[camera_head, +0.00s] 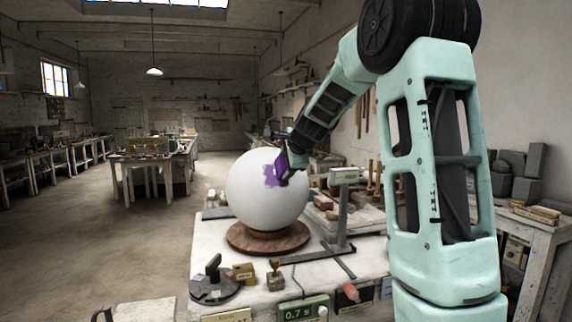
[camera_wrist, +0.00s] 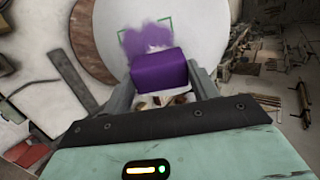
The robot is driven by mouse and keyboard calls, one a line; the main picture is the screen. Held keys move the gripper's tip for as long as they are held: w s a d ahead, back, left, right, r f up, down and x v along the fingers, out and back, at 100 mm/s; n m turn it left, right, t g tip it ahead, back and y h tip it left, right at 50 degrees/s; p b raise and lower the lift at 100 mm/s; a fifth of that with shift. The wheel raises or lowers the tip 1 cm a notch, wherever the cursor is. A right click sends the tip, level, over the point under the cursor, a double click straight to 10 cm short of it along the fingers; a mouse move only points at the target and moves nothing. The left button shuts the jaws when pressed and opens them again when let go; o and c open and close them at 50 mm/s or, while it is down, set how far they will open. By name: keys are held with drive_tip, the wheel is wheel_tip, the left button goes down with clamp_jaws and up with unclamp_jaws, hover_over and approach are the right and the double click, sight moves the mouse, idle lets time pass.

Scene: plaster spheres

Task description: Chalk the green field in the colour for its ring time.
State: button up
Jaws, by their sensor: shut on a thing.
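A white plaster sphere (camera_head: 255,208) rests on a round brown wooden base on the bench. A ragged purple patch (camera_head: 270,176) marks its upper right face; in the wrist view this patch (camera_wrist: 147,38) lies within thin green corner lines (camera_wrist: 170,18), with white still showing around it. My gripper (camera_head: 290,163) is shut on a purple chalk block (camera_wrist: 160,70) and holds it at the sphere, at the patch's lower edge in the wrist view. I cannot tell whether block and plaster touch. A green display (camera_head: 302,311) on the bench front reads 0.7 s.
A metal stand with an upright post (camera_head: 343,215) is close right of the sphere. A dark round device (camera_head: 213,284) and small blocks lie on the bench front. Tools and boxes crowd the right side. The floor (camera_head: 110,240) to the left is open.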

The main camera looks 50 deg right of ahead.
drive_tip(key=shift+s+a+f+b, duration=0.3)
drive_tip(key=shift+s+f+b, duration=0.1)
drive_tip(key=shift+f+b, duration=0.35)
drive_tip(key=shift+w+d+r+p, duration=0.15)
drive_tip(key=shift+w+r+p, duration=0.05)
drive_tip(key=shift+r+p, duration=0.3)
drive_tip(key=shift+w+d+r+p, duration=0.1)
drive_tip(key=shift+w+r+p, duration=0.05)
drive_tip(key=shift+r+p, duration=0.3)
drive_tip(key=shift+w+d+r+p, duration=0.4)
drive_tip(key=shift+w+r+p, duration=0.3)
drive_tip(key=shift+p, duration=0.4)
